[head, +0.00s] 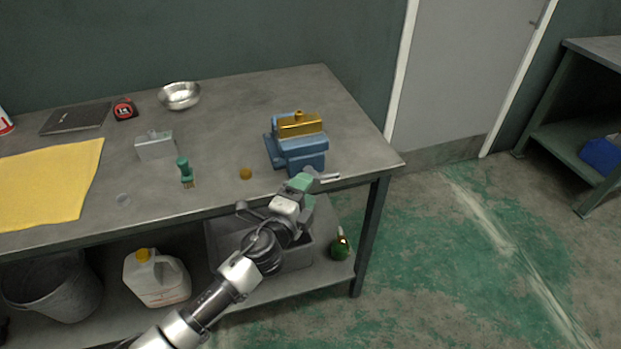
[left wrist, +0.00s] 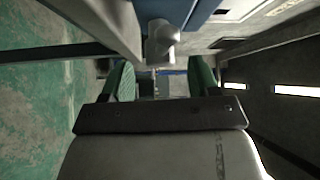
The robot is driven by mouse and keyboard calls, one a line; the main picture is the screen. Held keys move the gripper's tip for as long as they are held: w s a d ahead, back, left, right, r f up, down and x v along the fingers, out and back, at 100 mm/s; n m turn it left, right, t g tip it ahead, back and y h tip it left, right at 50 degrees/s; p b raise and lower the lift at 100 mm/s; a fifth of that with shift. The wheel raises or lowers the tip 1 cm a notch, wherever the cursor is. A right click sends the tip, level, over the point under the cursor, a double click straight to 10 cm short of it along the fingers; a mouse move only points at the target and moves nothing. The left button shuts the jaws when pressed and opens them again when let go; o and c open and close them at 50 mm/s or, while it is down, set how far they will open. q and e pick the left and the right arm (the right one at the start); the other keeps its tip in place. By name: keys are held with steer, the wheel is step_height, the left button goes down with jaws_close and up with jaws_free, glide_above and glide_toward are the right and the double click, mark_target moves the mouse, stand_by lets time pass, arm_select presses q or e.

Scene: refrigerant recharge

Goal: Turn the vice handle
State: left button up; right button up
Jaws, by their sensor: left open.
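The blue vice (head: 308,158) stands at the front right of the workbench, with a gold block (head: 300,126) on top between its jaws. The vice handle (head: 328,177) is a silver bar at the vice's front, partly hidden by my gripper in the head view. My left gripper (head: 309,180) has green fingers and reaches up to the handle from below. In the left wrist view, my left gripper (left wrist: 162,82) is open and the handle's grey end (left wrist: 160,42) shows just beyond and between the fingertips. I cannot tell whether they touch. My right gripper is not in view.
The workbench (head: 225,120) holds a yellow cloth (head: 50,180), a grey metal block (head: 155,146), a green-handled brush (head: 185,172), a steel bowl (head: 180,95) and a red tape measure (head: 125,109). The lower shelf holds a jug (head: 158,280) and a grey bin. Floor at right is clear.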

arm_select(q)
steer(key=shift+x, duration=2.05)
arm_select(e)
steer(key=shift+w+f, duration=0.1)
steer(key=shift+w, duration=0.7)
arm_select(q)
steer(key=shift+c, duration=0.2)
steer(key=c, duration=0.9)
steer(key=p, duration=0.3)
steer(key=m+g+p, duration=0.1)
steer(key=p, duration=0.2)
steer(key=shift+r+m+y, duration=0.3)
steer(key=shift+s+f+g+p, duration=0.1)
steer(key=shift+f+g+p, duration=0.25)
steer(key=shift+p, duration=0.5)
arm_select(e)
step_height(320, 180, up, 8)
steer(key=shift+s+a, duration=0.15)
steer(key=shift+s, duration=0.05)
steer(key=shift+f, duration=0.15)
arm_select(q)
steer(key=o, duration=0.9)
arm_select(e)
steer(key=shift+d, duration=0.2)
arm_select(q)
steer(key=shift+o, duration=0.2)
